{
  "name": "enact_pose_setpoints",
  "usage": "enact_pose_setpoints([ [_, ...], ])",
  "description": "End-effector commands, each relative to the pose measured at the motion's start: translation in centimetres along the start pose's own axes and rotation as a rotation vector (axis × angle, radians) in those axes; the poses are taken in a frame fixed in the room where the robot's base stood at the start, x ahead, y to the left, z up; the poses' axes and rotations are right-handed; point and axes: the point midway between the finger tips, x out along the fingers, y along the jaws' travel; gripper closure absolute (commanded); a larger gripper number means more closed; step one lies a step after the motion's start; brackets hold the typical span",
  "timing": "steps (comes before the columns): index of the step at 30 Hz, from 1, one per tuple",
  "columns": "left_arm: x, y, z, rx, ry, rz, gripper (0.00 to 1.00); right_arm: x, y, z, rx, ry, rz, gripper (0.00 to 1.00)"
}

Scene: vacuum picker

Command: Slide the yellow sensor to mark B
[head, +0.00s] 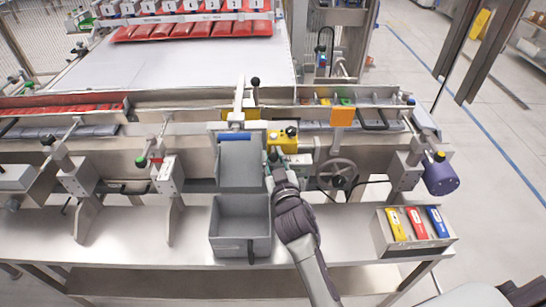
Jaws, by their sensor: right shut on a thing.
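The yellow sensor (281,141) is a yellow block with a black knob on top, at the front rail right of the blue-edged grey chute. My right gripper (273,160) reaches up from below and is shut at the lower left edge of this block. Its fingers are small and dark here, and the exact contact is hard to see. No letter for mark B can be read on the rail. My left gripper is not in view.
A grey bin (228,211) stands left of my right forearm. A handwheel (337,174) and an orange plate (342,117) are to the right. A box with coloured tags (387,239) sits at the right table end.

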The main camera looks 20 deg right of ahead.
Motion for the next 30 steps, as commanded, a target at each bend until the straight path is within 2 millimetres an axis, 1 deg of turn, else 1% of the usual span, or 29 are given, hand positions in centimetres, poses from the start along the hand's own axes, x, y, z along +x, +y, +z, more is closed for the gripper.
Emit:
enact_pose_setpoints([
  [1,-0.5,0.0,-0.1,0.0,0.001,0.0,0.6,-0.1,0.7,-0.1,-0.003,-0.001,0.002,1.0],
  [4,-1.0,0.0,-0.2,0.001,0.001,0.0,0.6,-0.3,1.8,0.1,-0.003,-0.002,0.003,1.0],
  [11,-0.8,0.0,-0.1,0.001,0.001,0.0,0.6,-0.3,1.9,0.3,-0.001,0.0,0.004,1.0],
  [12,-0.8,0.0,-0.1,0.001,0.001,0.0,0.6,-0.3,1.9,0.3,-0.001,0.0,0.003,0.7],
  [16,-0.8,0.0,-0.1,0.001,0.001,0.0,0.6,-0.3,1.9,0.3,-0.001,0.0,0.003,0.48],
  [26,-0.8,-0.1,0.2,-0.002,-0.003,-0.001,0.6,-0.5,1.8,0.4,-0.001,-0.001,0.002,0.47],
  [29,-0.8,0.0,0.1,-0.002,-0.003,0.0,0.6,-1.5,1.8,0.4,0.0,-0.002,0.002,0.47],
  [30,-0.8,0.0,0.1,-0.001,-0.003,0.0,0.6,-2.1,1.8,0.5,0.0,-0.003,0.002,0.47],
])
